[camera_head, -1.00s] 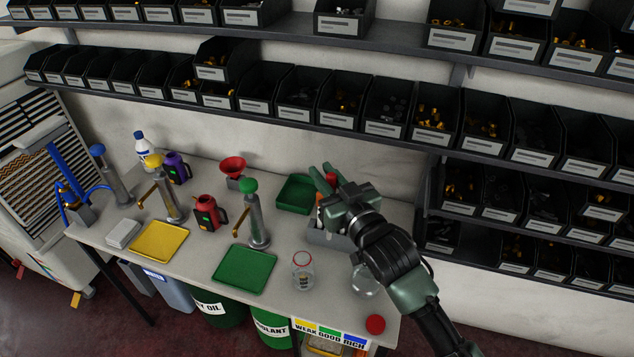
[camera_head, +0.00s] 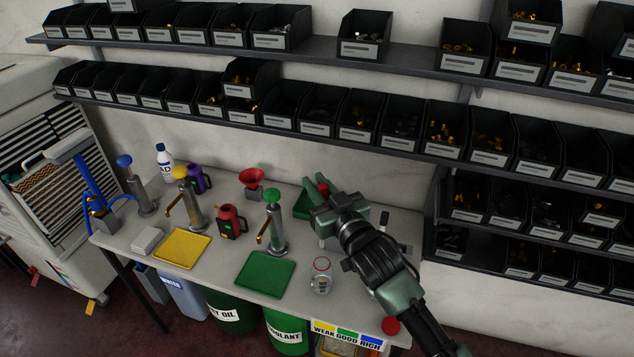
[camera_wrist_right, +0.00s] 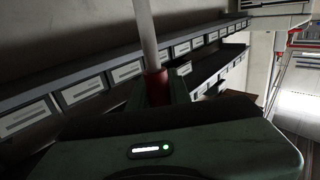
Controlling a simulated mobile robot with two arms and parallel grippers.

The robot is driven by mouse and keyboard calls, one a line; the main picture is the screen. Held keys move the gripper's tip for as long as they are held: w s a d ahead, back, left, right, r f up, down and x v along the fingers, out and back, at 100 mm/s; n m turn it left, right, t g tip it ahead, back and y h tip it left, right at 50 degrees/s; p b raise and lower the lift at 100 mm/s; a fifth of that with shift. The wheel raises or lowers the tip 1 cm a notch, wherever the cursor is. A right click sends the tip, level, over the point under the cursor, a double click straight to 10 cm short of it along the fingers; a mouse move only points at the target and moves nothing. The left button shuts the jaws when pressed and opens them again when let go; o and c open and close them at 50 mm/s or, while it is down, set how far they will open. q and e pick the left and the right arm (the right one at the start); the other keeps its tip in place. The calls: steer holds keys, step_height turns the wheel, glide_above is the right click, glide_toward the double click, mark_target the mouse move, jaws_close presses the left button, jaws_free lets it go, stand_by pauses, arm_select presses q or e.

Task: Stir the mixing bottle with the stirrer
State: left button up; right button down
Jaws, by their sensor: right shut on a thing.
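The clear mixing bottle (camera_head: 320,277) with a red ring at its top stands upright on the table, right of the green tray. My right gripper (camera_head: 319,192) is above the back of the table, beyond the bottle and apart from it. It is shut on the stirrer (camera_wrist_right: 157,86); in the right wrist view a red part sits between the fingers and a pale rod (camera_wrist_right: 147,35) extends from it. In the head view only a small red bit of it shows at the fingers. My left gripper is not in view.
A green tray (camera_head: 265,273) and a yellow tray (camera_head: 182,251) lie on the table. A green-topped dispenser (camera_head: 276,228) and a red jug (camera_head: 230,222) stand behind them. A red lid (camera_head: 390,326) lies at the front right. Shelves of black bins (camera_head: 358,116) run above.

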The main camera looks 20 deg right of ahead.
step_height(320, 180, down, 17)
steer(key=b, duration=1.1)
steer(key=shift+f, duration=0.2)
stand_by(0.3)
stand_by(0.4)
